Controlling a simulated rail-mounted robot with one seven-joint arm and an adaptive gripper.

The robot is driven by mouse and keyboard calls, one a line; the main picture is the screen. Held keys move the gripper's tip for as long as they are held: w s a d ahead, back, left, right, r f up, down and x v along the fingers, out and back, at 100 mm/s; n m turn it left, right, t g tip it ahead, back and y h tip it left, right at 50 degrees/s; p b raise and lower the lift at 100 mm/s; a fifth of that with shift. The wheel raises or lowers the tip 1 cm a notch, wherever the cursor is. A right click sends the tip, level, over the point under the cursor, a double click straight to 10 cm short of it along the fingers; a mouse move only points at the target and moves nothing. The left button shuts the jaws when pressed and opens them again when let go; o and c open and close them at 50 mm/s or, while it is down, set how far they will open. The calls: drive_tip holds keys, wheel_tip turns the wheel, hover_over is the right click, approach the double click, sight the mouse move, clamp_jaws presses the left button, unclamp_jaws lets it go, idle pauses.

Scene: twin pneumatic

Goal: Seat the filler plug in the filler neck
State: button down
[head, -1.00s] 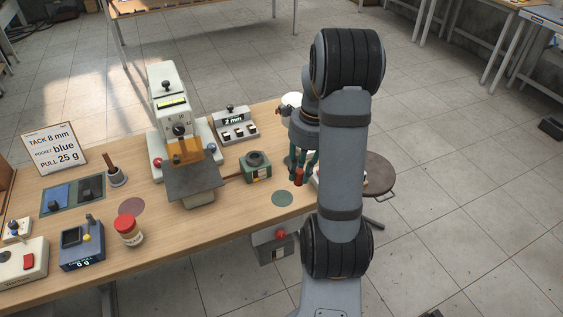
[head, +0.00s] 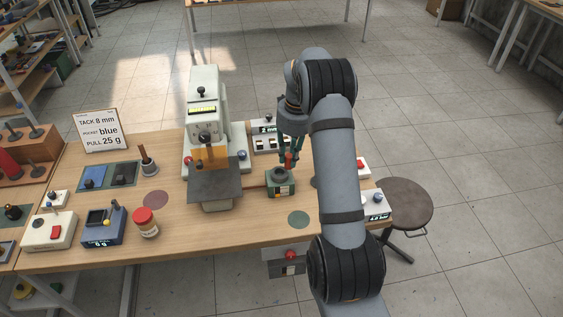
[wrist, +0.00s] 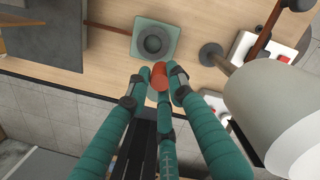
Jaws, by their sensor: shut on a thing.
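The filler plug is an orange-red cylinder (wrist: 159,76), also seen in the head view (head: 289,160). My gripper (wrist: 160,72) is shut on it with green fingers; in the head view the gripper (head: 290,152) points down. The filler neck is a dark round ring with a hole (wrist: 153,42) on top of a green block. In the head view the neck (head: 281,173) lies just below the plug in the picture. The plug appears above the neck and apart from it; the exact gap is hard to tell. The hole looks empty in the wrist view.
A white press-like machine (head: 205,110) with a grey plate (head: 215,180) stands left of the block. A switch box (head: 268,145) stands behind. A green disc (head: 299,219) marks bare table in front.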

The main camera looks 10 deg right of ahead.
drive_tip(key=w+a+f, duration=0.1)
drive_tip(key=w+a+f+p, duration=0.1)
drive_tip(key=shift+w+a+f, duration=0.2)
drive_tip(key=shift+w+a, duration=0.05)
drive_tip(key=shift+w, duration=0.1)
wheel_tip(320, 180, down, 3)
drive_tip(key=shift+f+p, duration=0.15)
drive_tip(key=shift+p, duration=0.55)
drive_tip(key=shift+f, duration=0.3)
drive_tip(key=shift+f, duration=0.15)
drive_tip(key=c, duration=1.5)
unclamp_jaws()
drive_tip(key=shift+c, duration=0.2)
